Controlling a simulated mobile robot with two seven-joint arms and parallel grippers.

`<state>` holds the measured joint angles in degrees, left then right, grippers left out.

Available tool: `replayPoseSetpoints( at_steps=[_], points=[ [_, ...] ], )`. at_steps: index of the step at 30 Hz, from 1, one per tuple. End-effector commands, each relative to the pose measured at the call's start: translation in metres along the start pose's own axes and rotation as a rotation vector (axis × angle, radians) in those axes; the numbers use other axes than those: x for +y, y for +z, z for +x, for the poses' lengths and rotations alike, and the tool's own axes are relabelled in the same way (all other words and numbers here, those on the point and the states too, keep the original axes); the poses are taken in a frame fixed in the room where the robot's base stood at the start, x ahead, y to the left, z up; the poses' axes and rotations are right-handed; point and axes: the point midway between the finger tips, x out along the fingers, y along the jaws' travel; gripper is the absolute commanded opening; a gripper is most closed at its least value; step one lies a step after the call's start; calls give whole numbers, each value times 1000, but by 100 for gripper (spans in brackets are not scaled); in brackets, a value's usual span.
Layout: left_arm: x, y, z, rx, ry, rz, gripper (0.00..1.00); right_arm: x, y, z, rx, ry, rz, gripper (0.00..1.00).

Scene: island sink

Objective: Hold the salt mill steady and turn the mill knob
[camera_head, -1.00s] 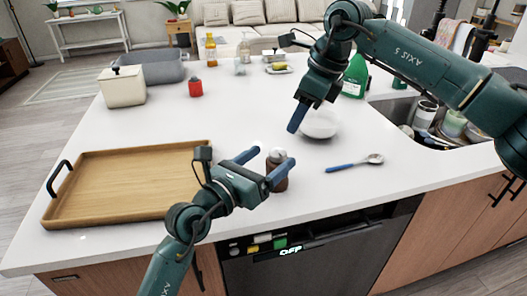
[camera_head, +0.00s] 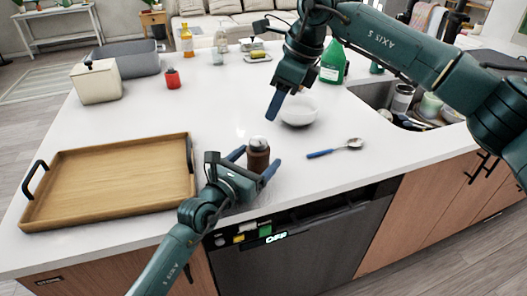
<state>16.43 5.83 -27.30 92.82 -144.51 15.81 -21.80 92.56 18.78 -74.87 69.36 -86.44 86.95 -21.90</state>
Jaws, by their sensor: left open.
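The salt mill (camera_head: 258,157) stands upright on the white counter near its front edge. It has a brown body and a greyish knob (camera_head: 258,142) on top. My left gripper (camera_head: 254,165) is open, with its blue fingers on either side of the mill; I cannot tell whether they touch it. My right gripper (camera_head: 274,106) hangs above the counter behind and slightly right of the mill, pointing down, apart from the knob. Its fingers overlap from this angle, so its opening is hidden.
A wooden tray (camera_head: 110,181) lies left of my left gripper. A white bowl (camera_head: 299,112) sits beside my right gripper, and a blue-handled spoon (camera_head: 336,149) lies to the right. A red jar (camera_head: 172,79) stands farther back. The sink (camera_head: 378,97) is at right.

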Motion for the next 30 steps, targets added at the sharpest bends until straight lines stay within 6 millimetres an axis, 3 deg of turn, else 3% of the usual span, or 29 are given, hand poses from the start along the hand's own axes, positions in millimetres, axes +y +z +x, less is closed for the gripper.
replayPoseSetpoints(
  at_steps=[7,19,30],
  points=[
    [0,0,30,1,-1,1,77,0,0,0,0,0,0,36],
    [0,0,35,1,-1,0,76,0,0,0,0,0,0,36],
    [0,0,35,1,-1,0,46,0,0,0,0,0,0,36]
  ],
)
